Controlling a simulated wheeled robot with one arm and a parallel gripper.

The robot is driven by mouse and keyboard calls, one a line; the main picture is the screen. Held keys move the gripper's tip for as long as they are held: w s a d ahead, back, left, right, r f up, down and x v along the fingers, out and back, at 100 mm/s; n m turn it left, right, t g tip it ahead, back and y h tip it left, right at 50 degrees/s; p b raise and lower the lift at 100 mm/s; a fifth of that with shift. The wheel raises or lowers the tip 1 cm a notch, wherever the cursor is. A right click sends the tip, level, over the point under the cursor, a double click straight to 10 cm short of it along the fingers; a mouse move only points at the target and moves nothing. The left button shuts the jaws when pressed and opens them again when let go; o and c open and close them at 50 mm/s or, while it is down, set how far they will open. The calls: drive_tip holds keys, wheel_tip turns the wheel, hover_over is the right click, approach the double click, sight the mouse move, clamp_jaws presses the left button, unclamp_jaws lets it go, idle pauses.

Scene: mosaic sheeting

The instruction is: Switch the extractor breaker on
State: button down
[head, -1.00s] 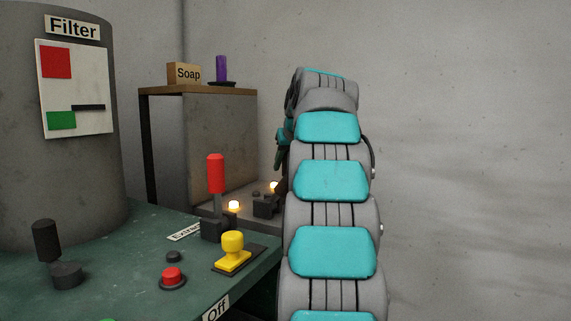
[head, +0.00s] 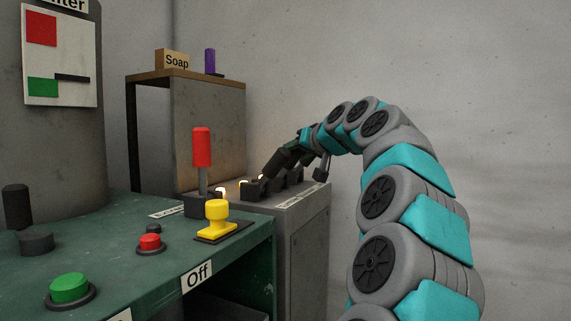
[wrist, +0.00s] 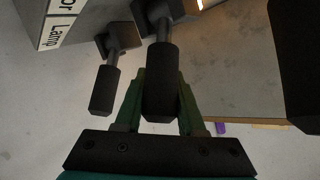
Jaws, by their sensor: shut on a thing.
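My gripper (wrist: 163,100) is at the breaker box. In the wrist view its green fingers are shut on a dark lever handle (wrist: 162,85), one on each side. A second dark lever (wrist: 105,90) stands just left of it, outside the fingers. White labels on the box edge show "Lamp" (wrist: 58,32) and a cut-off word ending in "or" (wrist: 66,4). I cannot tell which label belongs to the held lever. In the head view the gripper (head: 290,158) is over the grey breaker box (head: 310,235), and its grip is too small to make out.
A green bench on the left holds a red-handled lever (head: 202,150), a yellow knob (head: 217,215), a red button (head: 150,242) and a green button (head: 70,288). A shelf behind carries a soap box (head: 172,60) and a purple item (head: 210,62). Small lamps glow near the box.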

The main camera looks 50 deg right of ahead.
drive_tip(key=shift+s+d+f+m+t+b, duration=0.2)
drive_tip(key=shift+s+m+t+b, duration=0.15)
drive_tip(key=shift+b, duration=0.2)
drive_tip(key=c, duration=0.5)
unclamp_jaws()
drive_tip(key=shift+s, duration=0.1)
drive_tip(key=shift+a, duration=0.1)
drive_tip(key=v, duration=0.7)
drive_tip(key=shift+s, duration=0.4)
drive_tip(key=shift+a, duration=0.1)
